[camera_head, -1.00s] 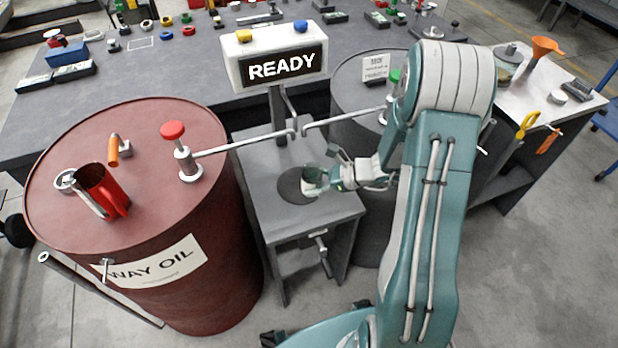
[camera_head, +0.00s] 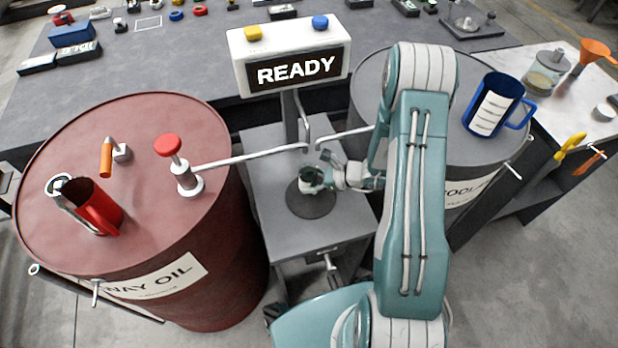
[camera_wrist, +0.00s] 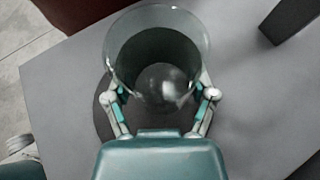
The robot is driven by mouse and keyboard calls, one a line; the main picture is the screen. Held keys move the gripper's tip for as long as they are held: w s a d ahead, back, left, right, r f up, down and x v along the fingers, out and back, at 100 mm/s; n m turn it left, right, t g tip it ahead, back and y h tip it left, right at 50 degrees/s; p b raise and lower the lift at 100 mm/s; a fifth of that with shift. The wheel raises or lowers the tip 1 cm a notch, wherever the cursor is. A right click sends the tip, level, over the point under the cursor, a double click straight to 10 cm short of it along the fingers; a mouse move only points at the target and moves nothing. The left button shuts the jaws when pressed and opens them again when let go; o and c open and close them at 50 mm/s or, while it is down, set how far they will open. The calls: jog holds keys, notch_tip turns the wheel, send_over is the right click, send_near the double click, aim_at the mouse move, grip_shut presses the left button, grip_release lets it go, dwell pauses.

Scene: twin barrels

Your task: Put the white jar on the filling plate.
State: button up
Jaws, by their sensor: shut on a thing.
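The jar (camera_head: 312,178) is small and pale in the head view. In the wrist view it is a see-through, open-topped vessel (camera_wrist: 155,52), and I look down into it. My gripper (camera_head: 326,172) is shut on it, with one finger on each side in the wrist view (camera_wrist: 163,92). The filling plate (camera_head: 311,204) is a dark round disc on the grey stand between the barrels. The jar overlaps the plate's back part in the head view, and the disc's edge (camera_wrist: 103,118) shows behind it in the wrist view. I cannot tell whether the jar touches the plate.
A red barrel (camera_head: 130,235) with a red mug (camera_head: 98,207) stands left. A grey barrel (camera_head: 470,170) with a blue mug (camera_head: 490,108) stands right, partly behind my arm. Metal spouts (camera_head: 250,155) reach in beside the READY sign (camera_head: 296,70), behind the plate.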

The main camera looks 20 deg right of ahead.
notch_tip(320, 180, down, 2)
jog(key=shift+s+f, duration=0.1)
jog(key=shift+d, duration=0.2)
jog(key=shift+a+f, duration=0.1)
jog(key=shift+f, duration=0.05)
jog(key=o, duration=1.1)
jog(key=shift+a, duration=0.1)
